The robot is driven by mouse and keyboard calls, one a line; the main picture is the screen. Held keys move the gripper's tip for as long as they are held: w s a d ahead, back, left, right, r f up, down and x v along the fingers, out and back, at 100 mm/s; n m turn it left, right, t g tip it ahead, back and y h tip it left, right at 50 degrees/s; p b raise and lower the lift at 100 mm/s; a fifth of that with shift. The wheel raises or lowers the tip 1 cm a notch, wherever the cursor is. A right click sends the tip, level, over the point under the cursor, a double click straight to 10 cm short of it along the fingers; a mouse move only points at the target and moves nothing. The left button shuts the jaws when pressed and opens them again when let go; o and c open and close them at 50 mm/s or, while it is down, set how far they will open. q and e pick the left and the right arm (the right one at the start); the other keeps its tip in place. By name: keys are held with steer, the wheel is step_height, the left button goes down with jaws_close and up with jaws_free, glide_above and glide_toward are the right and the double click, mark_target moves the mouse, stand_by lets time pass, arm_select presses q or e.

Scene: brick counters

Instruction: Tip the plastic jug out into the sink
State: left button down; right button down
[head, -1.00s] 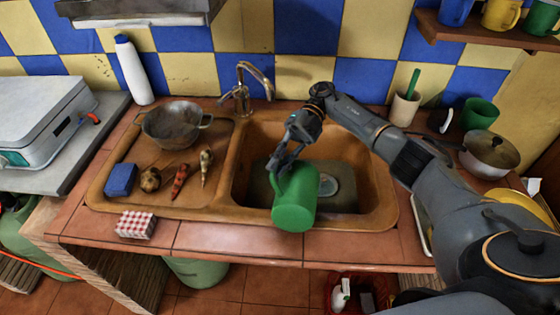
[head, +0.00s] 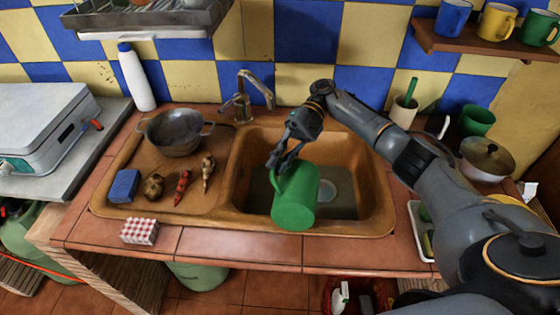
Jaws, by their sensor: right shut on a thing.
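The green plastic jug (head: 296,200) is in my right gripper (head: 283,160), which is shut on its handle. The jug is over the front part of the brown sink basin (head: 350,150) and looks slightly tilted. Its opening is not visible, so I cannot see what is in it. The tap (head: 250,95) stands behind the basin. My left gripper is not in view.
On the drainboard left of the basin are a metal colander (head: 175,132), a blue sponge (head: 124,186) and several root vegetables (head: 182,184). A checked box (head: 140,231) sits on the front edge. A pot (head: 487,155) stands at right.

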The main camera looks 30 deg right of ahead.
steer(key=shift+r+p, duration=0.45)
steer(key=shift+r, duration=0.45)
steer(key=shift+r+t+p, duration=0.3)
step_height(320, 180, up, 2)
steer(key=n+t+h+p, duration=0.1)
steer(key=t+h+p, duration=0.1)
steer(key=h+p, duration=0.1)
step_height(320, 180, up, 6)
steer(key=r+n+t+h+b, duration=0.1)
steer(key=n+t+h+b, duration=0.3)
steer(key=t+h, duration=0.6)
glide_above(281, 178)
steer(key=b, duration=0.1)
steer(key=t+y, duration=0.1)
steer(key=shift+w+r+m+t, duration=0.1)
steer(key=shift+w+m+t, duration=0.1)
steer(key=shift+m+t, duration=0.15)
